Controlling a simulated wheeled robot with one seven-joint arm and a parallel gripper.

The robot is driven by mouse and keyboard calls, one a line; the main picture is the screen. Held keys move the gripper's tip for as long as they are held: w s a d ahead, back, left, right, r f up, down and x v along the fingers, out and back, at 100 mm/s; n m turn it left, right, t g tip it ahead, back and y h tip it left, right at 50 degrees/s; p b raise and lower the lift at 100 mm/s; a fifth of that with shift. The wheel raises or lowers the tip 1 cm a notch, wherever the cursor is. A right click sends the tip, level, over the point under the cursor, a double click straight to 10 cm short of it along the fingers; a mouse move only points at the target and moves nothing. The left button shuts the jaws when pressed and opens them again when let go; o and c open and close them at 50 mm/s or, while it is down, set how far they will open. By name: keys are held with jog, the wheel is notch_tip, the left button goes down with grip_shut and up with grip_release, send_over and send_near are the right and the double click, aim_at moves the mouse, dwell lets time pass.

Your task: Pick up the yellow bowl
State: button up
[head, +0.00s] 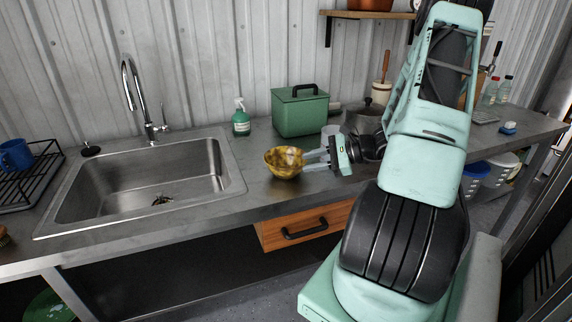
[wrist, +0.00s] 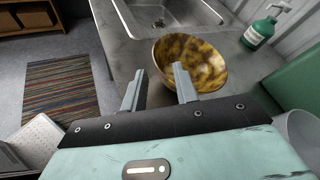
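The yellow bowl (head: 281,163), mottled yellow and brown, sits upright on the grey counter near its front edge, right of the sink. It also shows in the wrist view (wrist: 192,58), looking empty. My gripper (head: 306,161) is at the bowl's right side in the head view, fingers pointing at it. In the wrist view my gripper (wrist: 161,70) is open. The right finger overlaps the bowl's near side, and the left finger is just left of its rim. The bowl's left rim shows in the gap between them. I cannot tell whether a finger touches the bowl.
The sink (head: 150,185) lies left of the bowl. A green spray bottle (head: 241,119) and green box (head: 299,110) stand behind it. A white cup (head: 330,132) and a pot (head: 364,117) are behind my gripper. An orange drawer (head: 300,228) is under the counter.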

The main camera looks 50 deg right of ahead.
aim_at(294, 168)
jog(key=shift+f+p+x, duration=0.2)
jog(key=shift+p+x, duration=0.25)
jog(key=shift+x, duration=1.2)
jog(key=shift+f+p+x, duration=0.15)
jog(key=shift+p+x, duration=0.3)
jog(key=shift+x, duration=1.25)
jog(key=shift+s, duration=0.25)
grip_shut()
